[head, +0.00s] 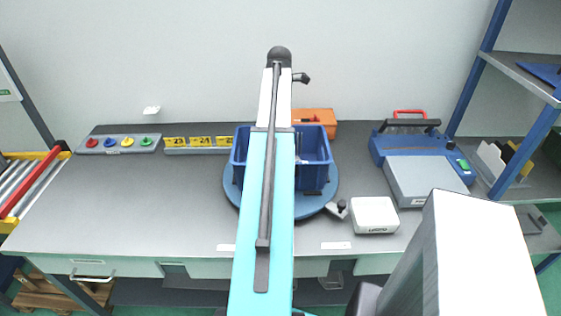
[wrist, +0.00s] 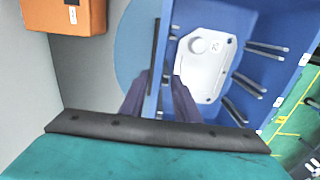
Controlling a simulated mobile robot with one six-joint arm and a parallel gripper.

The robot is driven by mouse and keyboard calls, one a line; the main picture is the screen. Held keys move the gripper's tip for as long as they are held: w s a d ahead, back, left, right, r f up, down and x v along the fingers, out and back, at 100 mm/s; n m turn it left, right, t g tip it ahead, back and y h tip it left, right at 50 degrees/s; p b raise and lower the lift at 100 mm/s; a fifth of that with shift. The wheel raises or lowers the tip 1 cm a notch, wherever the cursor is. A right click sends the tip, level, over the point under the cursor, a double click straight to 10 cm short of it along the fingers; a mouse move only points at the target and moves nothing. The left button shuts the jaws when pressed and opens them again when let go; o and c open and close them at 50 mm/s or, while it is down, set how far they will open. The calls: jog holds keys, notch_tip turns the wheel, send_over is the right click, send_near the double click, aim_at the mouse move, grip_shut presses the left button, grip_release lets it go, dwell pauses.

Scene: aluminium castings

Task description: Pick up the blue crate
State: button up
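The blue crate (head: 316,150) stands on a round blue turntable (head: 325,196) in the middle of the bench, partly hidden behind my arm in the head view. In the wrist view the crate (wrist: 262,62) fills the right half, with a pale casting (wrist: 204,64) inside it. My gripper (wrist: 161,78) is at one crate wall, with one dark finger on each side of it. The fingers stand apart, and a gap shows between the right finger and the wall, so it looks open. The gripper is hidden in the head view.
An orange box (head: 314,116) lies behind the crate and also shows in the wrist view (wrist: 66,14). A white box (head: 374,215) sits right of the turntable, near a blue machine (head: 405,143). Yellow number plates (head: 201,142) stand left. The bench's left part is clear.

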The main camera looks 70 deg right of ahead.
jog(key=shift+f, duration=0.1)
dwell(0.3)
jog(key=shift+s+f+p, duration=0.1)
jog(key=shift+f+p, duration=0.95)
jog(key=shift+f, duration=1.45)
jog(key=shift+d, duration=0.1)
grip_shut()
